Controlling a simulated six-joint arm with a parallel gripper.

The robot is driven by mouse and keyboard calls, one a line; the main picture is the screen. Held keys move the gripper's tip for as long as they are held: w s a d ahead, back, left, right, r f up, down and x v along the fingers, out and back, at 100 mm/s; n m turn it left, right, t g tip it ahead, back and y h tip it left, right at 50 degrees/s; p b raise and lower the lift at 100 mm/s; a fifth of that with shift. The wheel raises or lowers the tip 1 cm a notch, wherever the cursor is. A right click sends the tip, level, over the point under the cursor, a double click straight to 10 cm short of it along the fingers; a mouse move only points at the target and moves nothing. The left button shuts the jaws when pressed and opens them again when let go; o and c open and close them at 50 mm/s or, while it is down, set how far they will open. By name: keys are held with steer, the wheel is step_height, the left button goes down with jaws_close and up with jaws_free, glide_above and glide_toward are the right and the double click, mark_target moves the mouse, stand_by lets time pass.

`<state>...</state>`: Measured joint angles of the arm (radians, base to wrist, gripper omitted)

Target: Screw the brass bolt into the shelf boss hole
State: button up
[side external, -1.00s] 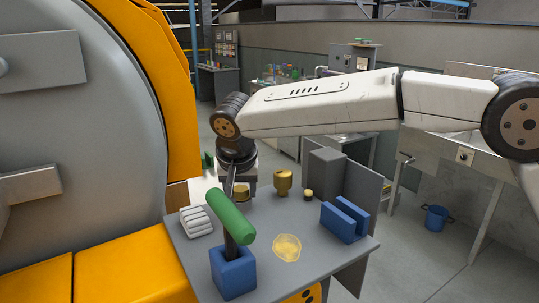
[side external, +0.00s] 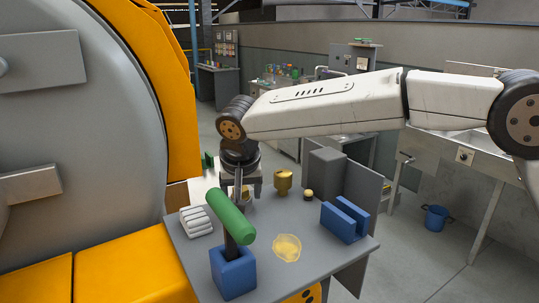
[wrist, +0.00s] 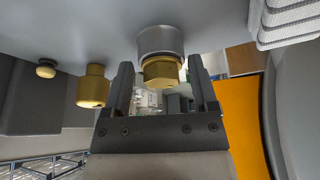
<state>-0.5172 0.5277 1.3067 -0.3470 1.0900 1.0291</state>
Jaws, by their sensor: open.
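The brass bolt (wrist: 160,72) shows its hex head at the grey round shelf boss (wrist: 160,40) in the wrist view. Its shank and the boss hole are hidden, so I cannot tell how deep it sits. My gripper (wrist: 162,66) is open, with one finger on each side of the bolt head and visible gaps to it. In the side view my gripper (side external: 241,192) points down over the back left of the grey shelf (side external: 267,222). There the bolt is mostly hidden behind the green handle and the fingers.
A brass fitting (side external: 283,181) and a small brass knob (side external: 308,195) stand to the right. A green-handled tool (side external: 231,218) rises from a blue holder (side external: 233,272) in front. White folded cloths (side external: 196,221), a blue slotted block (side external: 344,221) and a yellow patch (side external: 287,247) are nearby.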

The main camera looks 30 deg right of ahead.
steer(key=shift+r, duration=0.15)
steer(key=shift+n+y, duration=0.4)
steer(key=shift+n, duration=0.5)
steer(key=shift+n+t, duration=0.3)
steer(key=shift+d+n+y, duration=0.1)
steer(key=shift+n+y, duration=0.2)
steer(key=shift+n, duration=0.3)
steer(key=shift+n, duration=0.3)
steer(key=shift+y, duration=0.3)
steer(key=shift+n, duration=0.5)
steer(key=shift+d+n, duration=0.1)
steer(key=shift+n, duration=0.3)
steer(key=shift+n+y, duration=0.4)
steer(key=shift+n, duration=0.1)
